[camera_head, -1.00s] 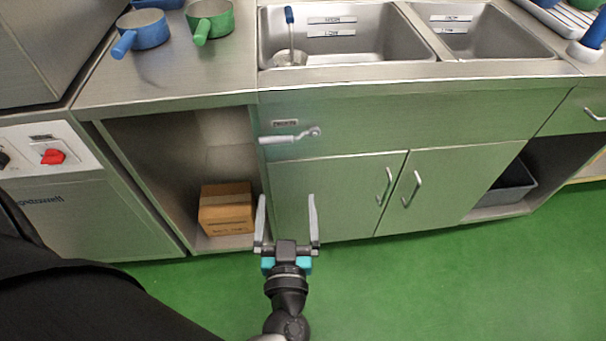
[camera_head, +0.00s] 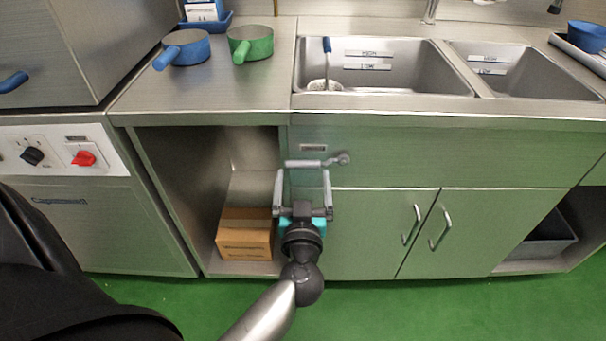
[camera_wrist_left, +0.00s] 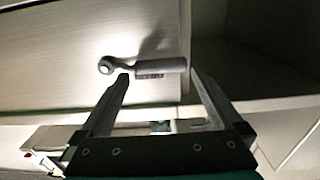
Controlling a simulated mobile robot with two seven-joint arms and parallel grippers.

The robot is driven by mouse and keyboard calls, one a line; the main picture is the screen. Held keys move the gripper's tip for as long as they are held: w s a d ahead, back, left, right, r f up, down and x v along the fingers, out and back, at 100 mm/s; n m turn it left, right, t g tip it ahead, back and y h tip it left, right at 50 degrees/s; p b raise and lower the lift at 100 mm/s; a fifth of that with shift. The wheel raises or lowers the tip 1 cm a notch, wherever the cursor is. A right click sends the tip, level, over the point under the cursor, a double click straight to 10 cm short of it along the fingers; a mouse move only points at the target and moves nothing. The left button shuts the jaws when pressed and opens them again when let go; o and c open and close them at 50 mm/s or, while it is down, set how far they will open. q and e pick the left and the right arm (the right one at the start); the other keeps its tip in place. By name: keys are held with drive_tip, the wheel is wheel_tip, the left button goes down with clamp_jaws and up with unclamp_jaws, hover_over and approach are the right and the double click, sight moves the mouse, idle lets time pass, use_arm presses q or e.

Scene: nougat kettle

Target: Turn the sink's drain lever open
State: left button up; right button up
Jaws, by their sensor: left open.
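The drain lever (camera_head: 306,163) is a grey handle on the steel front panel below the sink (camera_head: 385,103). It lies about level, its pivot at the right end in the head view and a small label above it. My left gripper (camera_head: 303,172) is open and empty just below the lever, fingers pointing up at it. In the left wrist view the lever (camera_wrist_left: 160,65) lies across the space beyond the open fingertips (camera_wrist_left: 158,75), its pivot at the left. I cannot tell whether the fingers touch it. My right gripper is not in view.
Left of the lever is an open cabinet bay with a cardboard box (camera_head: 245,234). Right of it are closed doors with handles (camera_head: 412,226). A blue pan (camera_head: 184,48) and a green pan (camera_head: 250,43) stand on the counter. Green floor is clear in front.

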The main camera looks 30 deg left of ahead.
use_arm(q)
drive_tip(key=shift+b+x, duration=0.3)
drive_tip(key=shift+x, duration=1.1)
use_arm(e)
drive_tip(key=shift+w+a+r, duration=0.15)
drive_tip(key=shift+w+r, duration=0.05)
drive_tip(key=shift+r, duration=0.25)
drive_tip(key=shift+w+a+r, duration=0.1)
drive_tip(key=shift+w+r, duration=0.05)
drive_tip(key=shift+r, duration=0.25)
use_arm(q)
drive_tip(key=shift+c, duration=0.2)
clamp_jaws()
